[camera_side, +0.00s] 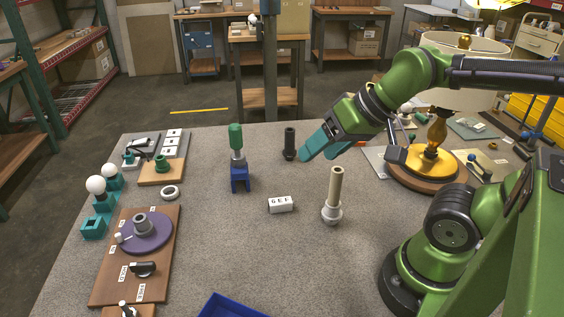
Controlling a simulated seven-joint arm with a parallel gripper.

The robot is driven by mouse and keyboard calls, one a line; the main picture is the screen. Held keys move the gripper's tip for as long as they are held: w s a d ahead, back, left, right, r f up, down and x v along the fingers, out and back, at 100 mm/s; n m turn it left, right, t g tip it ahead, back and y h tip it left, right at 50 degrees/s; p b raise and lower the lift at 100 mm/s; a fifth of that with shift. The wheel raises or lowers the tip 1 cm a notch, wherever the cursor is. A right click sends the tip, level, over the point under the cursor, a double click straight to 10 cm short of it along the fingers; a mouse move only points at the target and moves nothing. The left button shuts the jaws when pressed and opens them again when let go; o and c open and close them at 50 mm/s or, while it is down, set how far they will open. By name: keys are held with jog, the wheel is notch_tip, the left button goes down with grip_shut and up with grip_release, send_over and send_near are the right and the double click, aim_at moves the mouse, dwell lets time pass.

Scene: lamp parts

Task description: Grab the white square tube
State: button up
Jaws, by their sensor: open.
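A pale, beige-white tube (336,187) stands upright in a round whitish base (331,213) near the middle of the table. I cannot tell whether its section is square. A small white block (280,204) with dark letters lies left of it. My gripper (316,150) has teal fingers and hangs above and slightly left of the tube, angled down to the left. It is open, with nothing seen between the fingers, and apart from the tube.
A black cylinder (289,143) stands close left of my gripper. A green-topped part sits in a blue holder (240,179). Wooden boards with parts line the left side. A lamp (432,150) stands at right, a blue tray (232,306) in front. The front-middle grey table (270,255) is clear.

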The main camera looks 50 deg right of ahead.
jog(key=m+g+h, duration=0.2)
jog(key=m+g, duration=0.5)
jog(key=m, duration=1.6)
send_over(280, 201)
jog(key=f, duration=1.8)
jog(key=shift+w+d, duration=0.2)
jog(key=shift+d, duration=0.15)
jog(key=shift+s+a+f, duration=0.1)
jog(key=shift+a+f, duration=0.05)
jog(key=shift+f, duration=1.2)
jog(key=shift+s+a+f, duration=0.1)
jog(key=shift+a+f, duration=0.05)
jog(key=shift+f, duration=1.15)
